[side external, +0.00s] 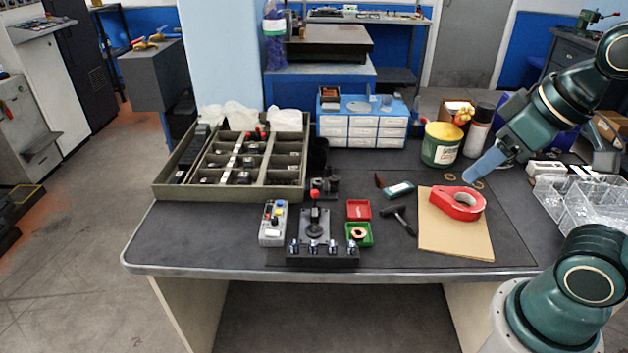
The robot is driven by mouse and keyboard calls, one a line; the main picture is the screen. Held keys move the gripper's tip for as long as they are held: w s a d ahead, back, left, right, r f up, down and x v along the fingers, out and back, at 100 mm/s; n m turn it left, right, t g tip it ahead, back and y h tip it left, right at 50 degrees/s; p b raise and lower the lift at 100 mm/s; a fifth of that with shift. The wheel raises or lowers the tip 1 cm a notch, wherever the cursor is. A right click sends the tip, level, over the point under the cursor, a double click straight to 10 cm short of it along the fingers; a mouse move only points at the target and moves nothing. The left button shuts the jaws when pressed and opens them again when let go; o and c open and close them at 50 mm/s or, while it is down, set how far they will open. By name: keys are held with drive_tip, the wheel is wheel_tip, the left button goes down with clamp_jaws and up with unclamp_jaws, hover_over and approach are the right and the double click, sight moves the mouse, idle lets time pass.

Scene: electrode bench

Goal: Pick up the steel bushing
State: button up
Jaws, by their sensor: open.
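I cannot surely pick out the steel bushing at this size. Several small shiny cylinders (313,246) stand in a row along the front of a black fixture (318,228). A copper-coloured ring (358,233) lies in a small green tray (364,241), beside a red tray (359,210). Two thin tan rings (451,177) lie on the dark mat near my gripper. My gripper (472,176) comes in from the upper right with its blue tip low behind the red tape dispenser. It is open, with nothing seen in it.
A red tape dispenser (458,203) sits on a brown board (455,240). A compartment tray (166,186) is at the left, a drawer cabinet (362,131) behind. A green can (440,146) and clear bins (580,205) stand near my arm. The front left bench is clear.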

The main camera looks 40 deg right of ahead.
drive_tip(key=shift+w+r, duration=0.1)
idle(0.3)
drive_tip(key=w+d+n+g+y, duration=0.1)
drive_tip(key=w+d+n, duration=0.1)
drive_tip(key=w, duration=1)
drive_tip(key=w+d+n, duration=0.2)
drive_tip(key=w+n, duration=0.1)
drive_tip(key=w, duration=1)
drive_tip(key=w+d+f+n, duration=0.1)
drive_tip(key=w+d+f, duration=0.2)
drive_tip(key=w+f, duration=0.2)
drive_tip(key=w+d+f+n+y, duration=0.1)
drive_tip(key=w+d+f, duration=0.2)
drive_tip(key=w+f, duration=0.3)
drive_tip(key=w+d+f+n+g+y, duration=0.1)
drive_tip(key=w+d+f, duration=0.3)
drive_tip(key=f, duration=0.6)
drive_tip(key=shift+w, duration=0.8)
drive_tip(key=shift+f, duration=0.1)
hover_over(318, 185)
drive_tip(key=d, duration=0.3)
drive_tip(key=shift+s+a+f, duration=0.1)
drive_tip(key=shift+f, duration=1.85)
drive_tip(key=shift+s+a+f, duration=0.1)
drive_tip(key=shift+f, duration=1.8)
